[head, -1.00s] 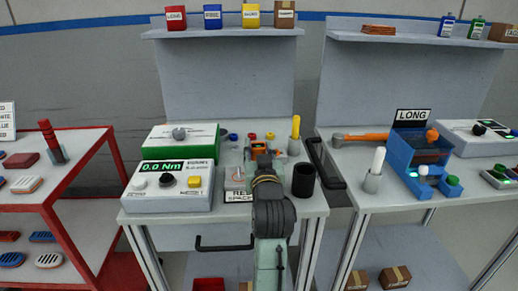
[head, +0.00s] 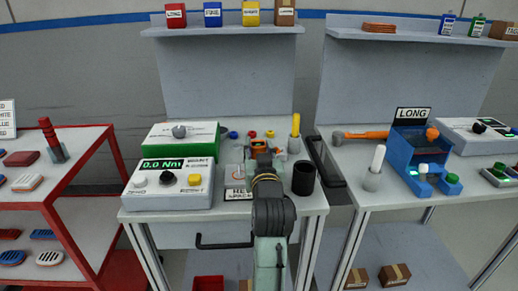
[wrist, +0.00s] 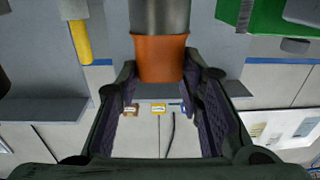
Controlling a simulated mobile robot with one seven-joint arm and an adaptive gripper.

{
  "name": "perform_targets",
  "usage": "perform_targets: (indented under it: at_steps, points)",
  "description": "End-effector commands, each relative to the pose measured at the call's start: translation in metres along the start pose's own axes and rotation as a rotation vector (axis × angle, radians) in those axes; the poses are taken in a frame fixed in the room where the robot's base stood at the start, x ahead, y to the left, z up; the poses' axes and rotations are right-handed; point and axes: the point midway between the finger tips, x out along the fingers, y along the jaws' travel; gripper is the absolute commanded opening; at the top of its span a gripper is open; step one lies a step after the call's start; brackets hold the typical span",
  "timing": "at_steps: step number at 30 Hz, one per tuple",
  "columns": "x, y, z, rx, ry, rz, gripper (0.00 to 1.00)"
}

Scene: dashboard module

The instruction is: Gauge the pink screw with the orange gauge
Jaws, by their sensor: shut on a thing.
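My gripper (wrist: 163,78) is shut on the orange gauge (wrist: 161,57), an orange piece with a grey cylinder above it in the wrist view. The two fingers stand on either side of the orange part. I cannot make out a pink screw in either view; my arm hides part of the bench.
Small red, blue and yellow pieces (head: 251,134) lie behind my gripper. A torque box (head: 168,185) with a green screen stands left. A black cup (head: 303,179) and yellow handle (head: 295,126) stand right. A blue LONG station (head: 420,160) is on the right bench.

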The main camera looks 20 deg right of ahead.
Motion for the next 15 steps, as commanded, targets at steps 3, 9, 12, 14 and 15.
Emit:
perform_targets:
  at_steps: [3, 9, 12, 14, 15]
  points:
    - [-0.0001, 0.0, -0.0002, 0.0, 0.001, 0.0, 0.0]
    - [-0.0001, 0.0, 0.002, 0.0, 0.001, 0.0, 0.0]
    - [-0.0001, 0.0, 0.0032, 0.0, 0.001, 0.0, 0.0]
    - [-0.0001, 0.0, 0.004, 0.0, 0.001, 0.0, 0.0]
    - [-0.0001, 0.0, 0.0045, 0.0, 0.001, 0.0, 0.0]
